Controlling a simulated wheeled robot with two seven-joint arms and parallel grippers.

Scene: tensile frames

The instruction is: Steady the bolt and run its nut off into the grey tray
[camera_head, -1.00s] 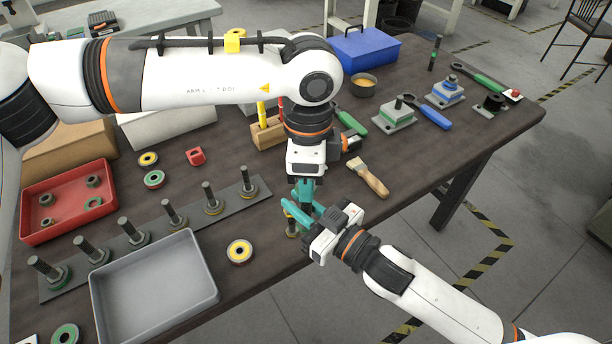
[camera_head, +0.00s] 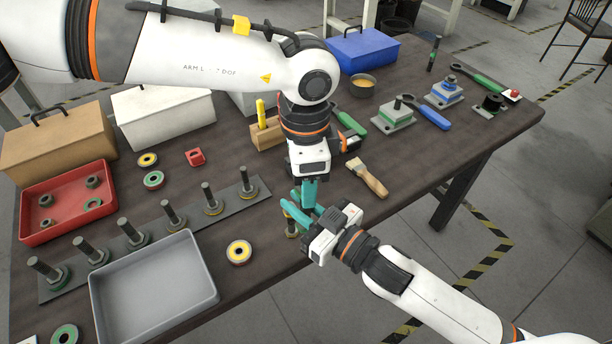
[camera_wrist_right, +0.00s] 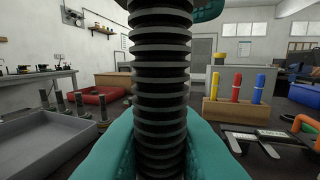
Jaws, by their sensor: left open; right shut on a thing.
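The bolt (camera_wrist_right: 160,85) stands upright in the right wrist view, its dark threaded shank filling the middle. My right gripper (camera_wrist_right: 160,150) is shut around the shank low in that view; it also shows in the head view (camera_head: 303,217). My left gripper (camera_head: 309,194) is open and points down just above it; a teal finger (camera_wrist_right: 207,10) shows beside the bolt's top in the right wrist view. The bolt's foot (camera_head: 291,230) shows just below the grippers, with yellow on it. I cannot make out the nut clearly. The grey tray (camera_head: 150,290) is empty, at the front left.
Several bolts stand on a dark strip (camera_head: 158,236) behind the tray. A red tray (camera_head: 68,200) holds loose parts at the left. A brush (camera_head: 368,178) lies right of my left gripper. The table's front edge is close.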

